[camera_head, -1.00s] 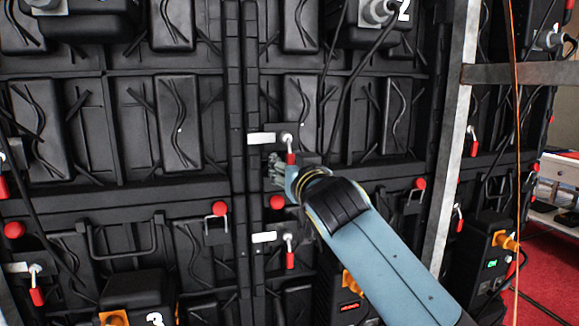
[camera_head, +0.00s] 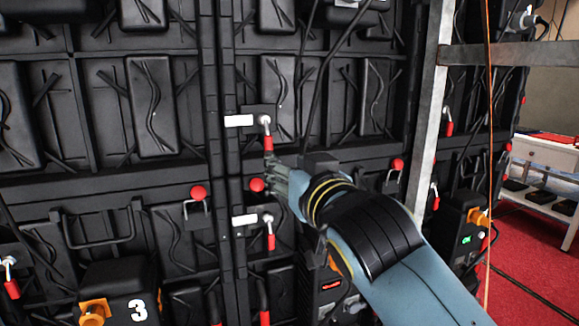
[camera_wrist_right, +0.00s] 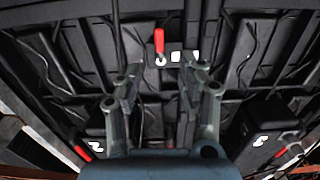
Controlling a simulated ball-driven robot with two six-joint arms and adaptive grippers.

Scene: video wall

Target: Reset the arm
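My right gripper (camera_head: 277,177) is in front of the black video wall panels (camera_head: 152,105), just below and right of a red-handled lever (camera_head: 268,143). The lever hangs downward from a silver pivot beside a white label. In the right wrist view, my right gripper's (camera_wrist_right: 160,88) two fingers stand apart with an empty gap between them. The lever also shows there, upside down, with its red handle (camera_wrist_right: 159,41) beyond the fingertips. My right forearm comes in from the lower right. My left gripper is not in view.
A second red lever (camera_head: 270,240) hangs below, and red knobs (camera_head: 257,185) sit close to the gripper. A metal frame post (camera_head: 430,130) and an orange cable (camera_head: 489,150) stand to the right. Red carpet and a white table (camera_head: 545,165) lie beyond.

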